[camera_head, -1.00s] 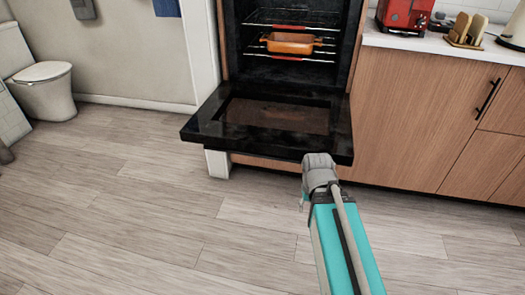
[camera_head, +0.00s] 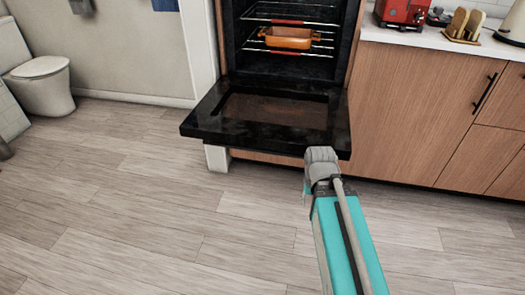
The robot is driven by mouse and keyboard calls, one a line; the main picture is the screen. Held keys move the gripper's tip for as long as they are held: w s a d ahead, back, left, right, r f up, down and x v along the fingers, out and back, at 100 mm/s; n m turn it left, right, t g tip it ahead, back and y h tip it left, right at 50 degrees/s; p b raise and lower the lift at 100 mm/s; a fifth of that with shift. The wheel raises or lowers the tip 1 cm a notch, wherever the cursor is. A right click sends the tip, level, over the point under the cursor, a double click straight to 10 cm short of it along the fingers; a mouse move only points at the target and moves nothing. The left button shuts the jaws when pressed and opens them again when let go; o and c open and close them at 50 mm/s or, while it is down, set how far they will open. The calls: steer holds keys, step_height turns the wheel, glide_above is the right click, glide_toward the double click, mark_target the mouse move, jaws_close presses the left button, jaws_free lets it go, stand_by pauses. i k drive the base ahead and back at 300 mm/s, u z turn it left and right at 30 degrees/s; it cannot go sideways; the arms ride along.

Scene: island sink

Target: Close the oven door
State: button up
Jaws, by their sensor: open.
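The oven door (camera_head: 225,130) is folded down and lies open, roughly level, in front of the oven (camera_head: 232,45). It is black with a dark glass pane (camera_head: 270,110). My arm, teal with a grey joint at its far end, reaches up from the bottom of the view. The grey joint overlaps the near right edge of the door in the picture. I cannot tell whether it touches the door. My gripper's fingers do not show. Inside the oven, an orange baking dish (camera_head: 287,38) sits on a wire rack (camera_head: 268,52).
Wooden cabinets (camera_head: 410,110) with a white counter (camera_head: 420,40) stand right of the oven. The counter holds a red appliance (camera_head: 400,12) and a wooden holder (camera_head: 463,28). A white toilet (camera_head: 42,85) is at the far left. The wood-plank floor (camera_head: 130,200) before the oven is clear.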

mark_target(268, 116)
steer(key=z, duration=0.35)
steer(key=k, duration=1.35)
steer(key=u, duration=0.5)
steer(key=i, duration=1)
